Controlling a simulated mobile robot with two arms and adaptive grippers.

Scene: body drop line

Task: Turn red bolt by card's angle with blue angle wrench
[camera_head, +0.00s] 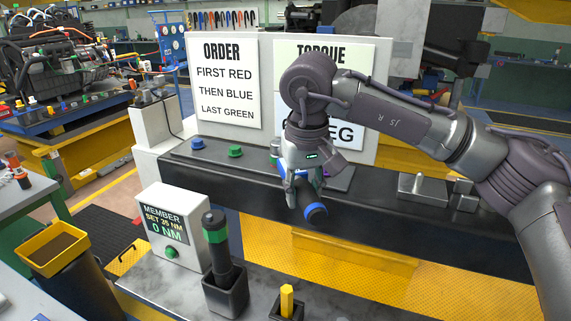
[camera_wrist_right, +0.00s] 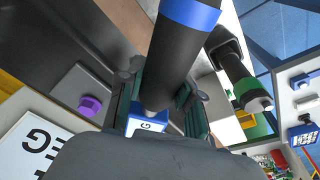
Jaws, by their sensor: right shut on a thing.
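My right gripper (camera_head: 303,188) is shut on the blue angle wrench (camera_head: 315,214), a dark handle with a blue band, above the front edge of the dark beam (camera_head: 400,222). In the right wrist view the wrench (camera_wrist_right: 180,60) runs between the fingers (camera_wrist_right: 157,95), with a blue part at its head. The red bolt is not visible in either view. A blue bolt (camera_head: 197,143) and a green bolt (camera_head: 235,152) stand on the beam. My left gripper is not in view.
The ORDER card (camera_head: 226,110) reads first red, then blue, last green. A green-banded tool (camera_head: 216,236) stands in a holder beside the MEMBER box (camera_head: 172,235), which shows 0 NM. A yellow piece (camera_head: 286,300) stands in front. A purple bolt (camera_wrist_right: 90,105) shows in the wrist view.

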